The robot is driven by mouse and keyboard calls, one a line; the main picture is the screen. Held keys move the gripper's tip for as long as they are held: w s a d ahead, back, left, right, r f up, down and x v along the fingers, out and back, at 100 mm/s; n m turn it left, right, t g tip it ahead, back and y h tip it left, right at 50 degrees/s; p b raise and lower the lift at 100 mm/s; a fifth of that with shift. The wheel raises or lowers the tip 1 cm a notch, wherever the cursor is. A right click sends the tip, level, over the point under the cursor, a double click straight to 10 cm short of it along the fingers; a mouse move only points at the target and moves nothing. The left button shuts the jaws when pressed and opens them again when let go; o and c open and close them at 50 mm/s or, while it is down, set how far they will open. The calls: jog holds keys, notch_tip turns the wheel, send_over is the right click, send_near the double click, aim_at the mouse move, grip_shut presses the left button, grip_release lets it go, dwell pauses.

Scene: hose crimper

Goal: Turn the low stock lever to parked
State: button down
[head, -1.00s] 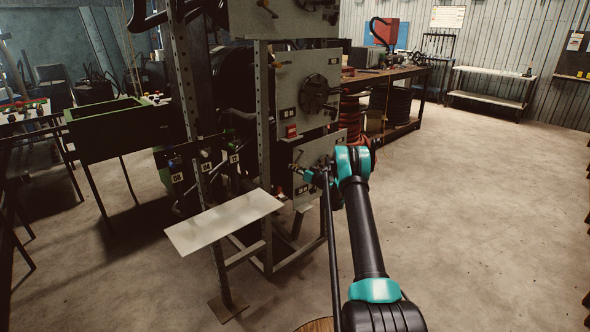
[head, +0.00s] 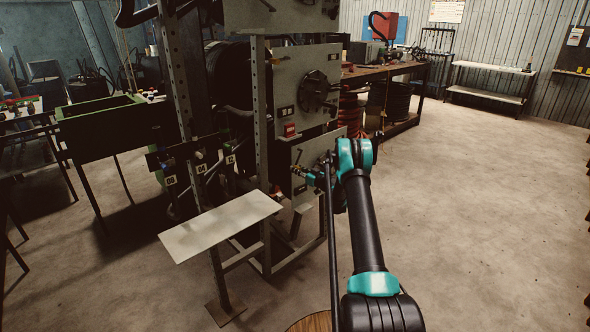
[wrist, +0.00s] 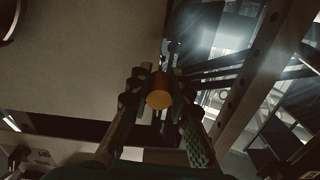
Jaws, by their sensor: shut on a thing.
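An orange-yellow round knob (wrist: 159,92) shows end-on in the wrist view, between the two fingers of my gripper (wrist: 158,100). The fingers are closed in on its sides. The shaft behind the knob is mostly hidden, so I cannot read the lever's angle or any mark. In the head view my gripper (head: 304,173) is at the lower grey panel (head: 318,149) of the rack, in front of its left part. My wrist and arm cover part of this panel, and the lever is too small to make out clearly there.
A pale shelf plate (head: 220,225) juts out at the rack's lower left, near my gripper. A grey panel with a dark round wheel (head: 313,92) is above. A green bin (head: 105,120) stands left, a workbench (head: 385,72) behind. The floor on the right is clear.

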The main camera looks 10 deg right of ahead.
jog(key=shift+w+d, duration=0.1)
jog(key=shift+d, duration=0.1)
jog(key=c, duration=1.4)
grip_release()
jog(key=v, duration=1.2)
